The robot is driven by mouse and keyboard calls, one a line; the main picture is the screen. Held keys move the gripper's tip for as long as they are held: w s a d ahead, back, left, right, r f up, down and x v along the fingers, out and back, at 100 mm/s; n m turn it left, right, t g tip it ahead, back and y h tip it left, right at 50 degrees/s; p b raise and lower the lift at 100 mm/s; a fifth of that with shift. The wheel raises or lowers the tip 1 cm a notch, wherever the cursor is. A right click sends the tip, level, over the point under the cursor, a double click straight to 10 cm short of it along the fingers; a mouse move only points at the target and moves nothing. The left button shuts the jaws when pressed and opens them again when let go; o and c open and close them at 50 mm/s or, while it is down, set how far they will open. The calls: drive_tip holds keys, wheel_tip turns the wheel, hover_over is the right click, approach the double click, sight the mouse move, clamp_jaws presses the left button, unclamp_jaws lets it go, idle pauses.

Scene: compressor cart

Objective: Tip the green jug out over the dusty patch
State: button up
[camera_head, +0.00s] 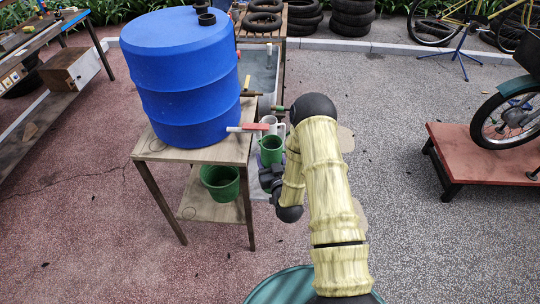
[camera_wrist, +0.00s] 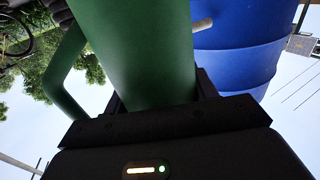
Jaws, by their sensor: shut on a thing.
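The green jug (camera_head: 271,151) is upright, mouth up, just right of the blue barrel's tap. In the wrist view the jug (camera_wrist: 145,50) fills the space between the fingers, its handle (camera_wrist: 65,75) to the left. My gripper (camera_head: 269,177) is shut on the jug; it also shows in the wrist view (camera_wrist: 160,105). What is inside the jug cannot be seen. Pale tan ground marks (camera_head: 346,138) show beside my arm and may be the dusty patch. My arm hides much of that ground.
The blue barrel (camera_head: 183,75) stands on a wooden stand (camera_head: 150,150), its white tap pipe (camera_head: 245,129) reaching toward the jug. A green bucket (camera_head: 220,183) is below. A red platform (camera_head: 460,160) with a wheel stands right. Paving between is open.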

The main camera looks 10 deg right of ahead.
sight(269, 137)
drive_tip(key=shift+h, duration=0.3)
drive_tip(key=shift+s+a+r+p, duration=0.15)
drive_tip(key=shift+r+p, duration=1.35)
drive_tip(key=shift+p, duration=0.85)
drive_tip(key=shift+s+d+r+p, duration=0.15)
drive_tip(key=shift+r+p, duration=1.3)
drive_tip(key=shift+p, duration=0.9)
drive_tip(key=r+p, duration=0.1)
drive_tip(key=p, duration=0.2)
drive_tip(key=r+p, duration=0.2)
drive_tip(key=shift+s+a+p, duration=0.15)
drive_tip(key=shift+s+p, duration=0.25)
drive_tip(key=shift+f, duration=0.1)
